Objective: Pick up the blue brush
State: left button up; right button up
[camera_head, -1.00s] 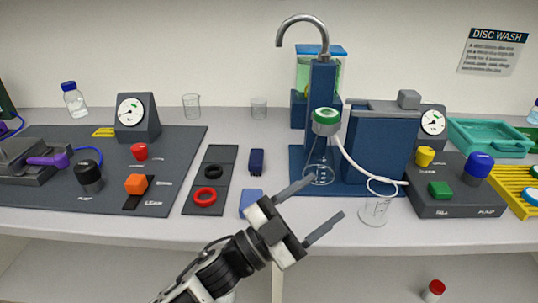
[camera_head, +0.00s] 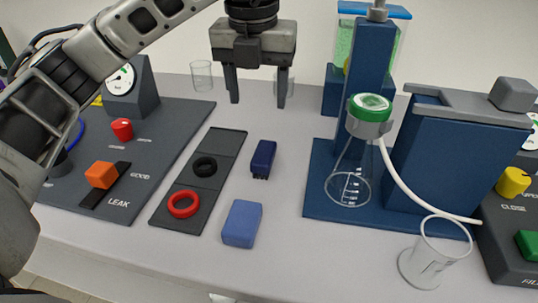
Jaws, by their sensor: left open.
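A small dark blue brush (camera_head: 263,156) lies on the bench, with dark bristles at its near end. It is right of the dark pad with the rings. My left gripper (camera_head: 258,102) is open and empty, its fingers pointing down. In the picture it is above and beyond the brush, apart from it; its exact height over the bench is hard to tell. My right gripper is not in view.
A lighter blue block (camera_head: 242,223) lies nearer the front edge. A dark pad (camera_head: 175,215) holds a black ring (camera_head: 204,167) and a red ring (camera_head: 184,204). A flask (camera_head: 348,188) on a blue stand and a beaker (camera_head: 431,254) are to the right.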

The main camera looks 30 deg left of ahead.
pick_arm(q)
send_near(264, 151)
jog(key=f, duration=0.5)
jog(key=shift+a, duration=0.2)
jog(key=shift+w+f+p, duration=0.15)
jog(key=shift+w+f, duration=0.05)
jog(key=shift+f, duration=0.7)
jog(key=shift+w+f+p, duration=0.15)
jog(key=shift+f+p, duration=0.05)
jog(key=shift+f, duration=0.7)
jog(key=shift+w+f+p, duration=0.15)
jog(key=shift+w+f, duration=0.05)
jog(key=shift+f, duration=0.7)
jog(key=c, duration=1.1)
jog(key=shift+o, duration=0.2)
